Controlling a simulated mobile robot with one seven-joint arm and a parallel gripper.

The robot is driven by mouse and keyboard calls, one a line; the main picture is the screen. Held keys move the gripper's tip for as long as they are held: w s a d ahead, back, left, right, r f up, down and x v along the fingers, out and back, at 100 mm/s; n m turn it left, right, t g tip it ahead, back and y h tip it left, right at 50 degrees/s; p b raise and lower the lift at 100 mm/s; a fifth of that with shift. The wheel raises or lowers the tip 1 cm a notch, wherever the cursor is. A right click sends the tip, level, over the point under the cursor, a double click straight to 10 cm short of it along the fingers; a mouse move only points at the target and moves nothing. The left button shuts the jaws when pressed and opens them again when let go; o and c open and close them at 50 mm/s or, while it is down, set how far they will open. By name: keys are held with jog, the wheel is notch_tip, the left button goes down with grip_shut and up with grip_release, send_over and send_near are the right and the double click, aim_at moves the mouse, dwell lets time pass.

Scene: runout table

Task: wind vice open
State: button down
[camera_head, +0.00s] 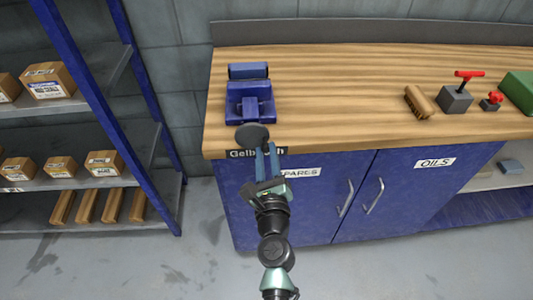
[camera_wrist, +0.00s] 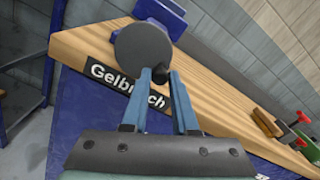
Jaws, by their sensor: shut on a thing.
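The blue vice (camera_head: 249,105) sits on the left end of the wooden bench top. Its rear block (camera_head: 248,71) stands a little apart from its front block. A dark grey round handwheel (camera_head: 250,134) is at the vice's front, over the bench edge; it also shows in the wrist view (camera_wrist: 132,50). A dark knob (camera_wrist: 152,65) sticks out from the handwheel towards me. My gripper (camera_head: 267,150) reaches up from below with its blue fingers. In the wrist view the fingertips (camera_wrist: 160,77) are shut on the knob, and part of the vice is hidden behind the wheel.
The wooden bench top (camera_head: 340,90) is clear between the vice and a brush (camera_head: 419,102). Further right are a grey block with a red handle (camera_head: 456,98), a smaller red-topped item (camera_head: 492,102) and a green box (camera_head: 518,90). A blue shelf rack with boxes (camera_head: 48,81) stands left.

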jog(key=n, duration=0.1)
jog(key=r+n, duration=0.1)
jog(key=n, duration=0.1)
jog(key=n, duration=0.1)
jog(key=n+p, duration=0.1)
jog(key=n, duration=0.1)
jog(key=shift+a+r+n, duration=0.15)
jog(key=shift+r+n, duration=0.15)
jog(key=shift+r, duration=0.05)
jog(key=n, duration=0.3)
jog(key=shift+a+r, duration=0.3)
jog(key=shift+r, duration=0.05)
jog(key=shift+n, duration=0.4)
